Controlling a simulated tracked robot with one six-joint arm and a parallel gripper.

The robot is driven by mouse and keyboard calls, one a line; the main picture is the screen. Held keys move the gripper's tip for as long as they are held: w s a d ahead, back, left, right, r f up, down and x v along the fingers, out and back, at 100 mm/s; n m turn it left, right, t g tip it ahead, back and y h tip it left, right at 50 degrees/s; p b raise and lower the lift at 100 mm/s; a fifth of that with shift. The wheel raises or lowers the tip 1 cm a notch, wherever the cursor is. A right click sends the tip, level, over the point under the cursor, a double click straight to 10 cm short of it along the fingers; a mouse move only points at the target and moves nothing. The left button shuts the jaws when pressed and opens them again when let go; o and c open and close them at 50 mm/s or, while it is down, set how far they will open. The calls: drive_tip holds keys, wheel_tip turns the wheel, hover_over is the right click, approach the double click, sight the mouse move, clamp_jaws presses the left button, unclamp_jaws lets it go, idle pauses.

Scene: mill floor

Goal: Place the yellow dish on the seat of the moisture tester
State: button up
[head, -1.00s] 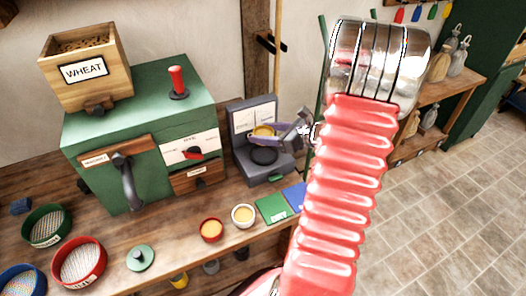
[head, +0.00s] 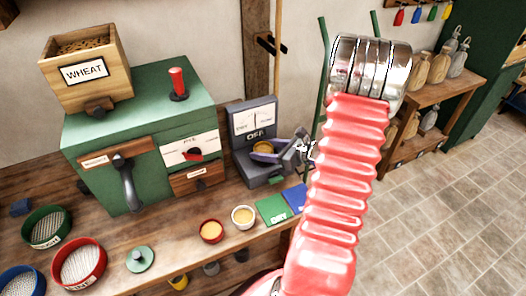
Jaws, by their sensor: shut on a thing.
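The moisture tester (head: 243,166) is a grey device on the bench with an upright dial panel reading OFF. The yellow dish (head: 263,147) is at the tester's seat, low in front of the panel. My gripper (head: 268,153) reaches in from the right and is shut on the dish. A purple-grey finger crosses in front of the dish and hides its lower part and the seat. I cannot tell whether the dish touches the seat.
A green mill (head: 100,135) with a WHEAT hopper (head: 85,70) stands left of the tester. A red bowl (head: 211,231), a white bowl (head: 243,217), and green (head: 273,209) and blue (head: 296,197) cards lie in front. Sieves fill the bench's left end.

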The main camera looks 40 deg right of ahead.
drive_tip(key=shift+f, duration=0.25)
drive_tip(key=o, duration=1.1)
drive_tip(key=shift+f, duration=0.1)
drive_tip(key=shift+s+d+r, duration=0.15)
drive_tip(key=shift+s+r, duration=0.1)
drive_tip(key=shift+s, duration=0.05)
drive_tip(key=v, duration=1.1)
drive_tip(key=shift+s, duration=0.2)
